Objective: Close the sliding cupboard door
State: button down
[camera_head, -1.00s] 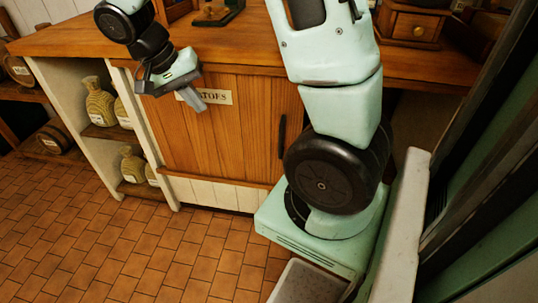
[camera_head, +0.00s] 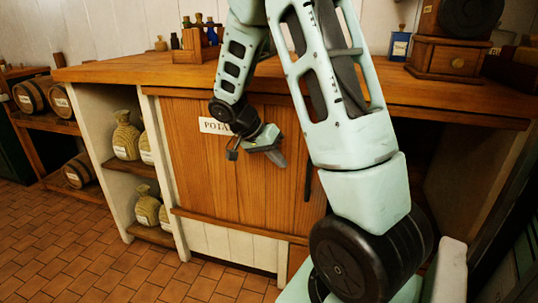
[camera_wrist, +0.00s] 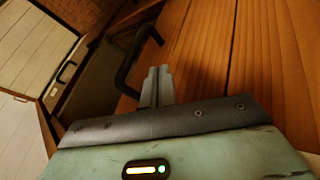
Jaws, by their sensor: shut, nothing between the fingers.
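The sliding cupboard door (camera_head: 200,165) is an upright plank panel under the wooden counter, with a partly hidden "POTA…" label (camera_head: 209,125). It stands against the white post on its left. Its dark upright handle (camera_head: 308,183) is near its right edge and also shows in the wrist view (camera_wrist: 134,66). My gripper (camera_head: 281,160) is shut and empty in front of the door, left of the handle. In the wrist view its fingertips (camera_wrist: 159,71) are close beside the handle; I cannot tell whether they touch. My arm hides part of the door's right side.
A dark open recess (camera_head: 440,165) lies under the counter (camera_head: 120,70) to the right, partly behind my arm. Open shelves with jars (camera_head: 126,138) stand left of the door. Barrels (camera_head: 35,95) are farther left. The tiled floor (camera_head: 70,240) in front is clear.

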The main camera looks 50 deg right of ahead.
aim_at(296, 168)
jog(key=s, duration=0.1)
jog(key=s+d+f+b, duration=0.1)
jog(key=s, duration=0.3)
jog(key=shift+d+f, duration=0.25)
jog(key=shift+f, duration=0.1)
